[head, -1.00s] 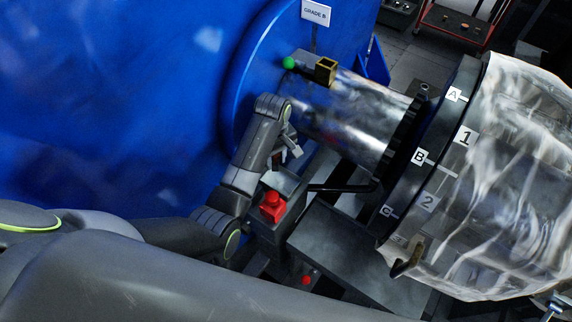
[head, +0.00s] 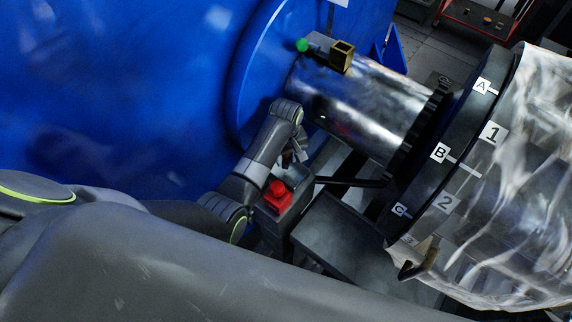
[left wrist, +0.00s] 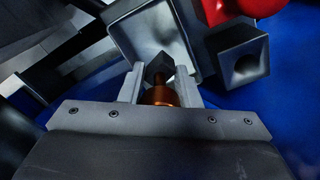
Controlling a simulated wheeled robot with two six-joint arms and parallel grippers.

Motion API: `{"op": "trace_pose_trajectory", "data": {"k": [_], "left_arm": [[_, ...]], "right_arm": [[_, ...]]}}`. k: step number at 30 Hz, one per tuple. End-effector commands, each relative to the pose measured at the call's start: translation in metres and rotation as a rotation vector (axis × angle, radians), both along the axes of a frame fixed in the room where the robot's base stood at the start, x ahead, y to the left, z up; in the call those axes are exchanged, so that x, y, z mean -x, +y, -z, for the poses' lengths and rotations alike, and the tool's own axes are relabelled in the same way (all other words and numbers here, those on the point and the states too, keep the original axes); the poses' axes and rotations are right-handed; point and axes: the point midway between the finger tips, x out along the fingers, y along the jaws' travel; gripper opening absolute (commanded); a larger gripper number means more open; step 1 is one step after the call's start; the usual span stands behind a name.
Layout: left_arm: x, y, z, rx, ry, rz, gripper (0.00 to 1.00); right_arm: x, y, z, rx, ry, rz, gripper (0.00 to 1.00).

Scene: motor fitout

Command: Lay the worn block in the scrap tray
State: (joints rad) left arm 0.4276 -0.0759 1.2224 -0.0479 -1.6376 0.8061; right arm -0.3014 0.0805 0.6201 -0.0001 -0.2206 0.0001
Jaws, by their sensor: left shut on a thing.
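My left gripper (left wrist: 158,85) is shut on the worn block (left wrist: 159,70), a small dark block with a copper-coloured part behind it. In the left wrist view, the block is over or at the near edge of a pale grey open tray (left wrist: 178,48), which looks like the scrap tray. I cannot tell whether the block touches it. In the head view my left gripper (head: 297,152) is beside the steel shaft (head: 360,105), just above the red knob (head: 278,193); the block is too small to make out there. My right gripper is out of view.
A dark square cup (left wrist: 240,60) stands beside the tray, near a red rounded thing (left wrist: 258,5). A brass holder (head: 342,55) and green ball (head: 302,45) sit by the shaft. A dark ring (head: 445,150) with letter labels and a plastic-wrapped drum (head: 530,190) fill the right.

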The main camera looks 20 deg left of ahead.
Motion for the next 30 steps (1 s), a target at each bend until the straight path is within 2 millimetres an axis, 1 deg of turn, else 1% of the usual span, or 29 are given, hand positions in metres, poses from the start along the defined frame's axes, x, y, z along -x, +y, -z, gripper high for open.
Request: {"op": "trace_pose_trajectory", "data": {"k": [4,9,12,26,27,30], "left_arm": [[0.0,0.0,0.011,-0.001,0.001,0.0,0.01],[0.0,0.0,0.033,-0.001,0.001,-0.001,0.01],[-0.001,0.0,0.042,-0.001,-0.001,-0.001,0.01],[-0.001,0.0,0.05,0.0,-0.002,-0.001,0.01],[-0.001,0.0,0.049,0.0,-0.002,-0.001,0.35],[0.0,0.0,0.049,0.0,-0.001,-0.001,0.48]], "right_arm": [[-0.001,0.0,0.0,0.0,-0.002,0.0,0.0],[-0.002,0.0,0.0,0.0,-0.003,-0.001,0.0],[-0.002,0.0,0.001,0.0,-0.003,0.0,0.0],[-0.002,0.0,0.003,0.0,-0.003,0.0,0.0],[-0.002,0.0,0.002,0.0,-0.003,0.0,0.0],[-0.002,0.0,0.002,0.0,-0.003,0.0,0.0]]}}
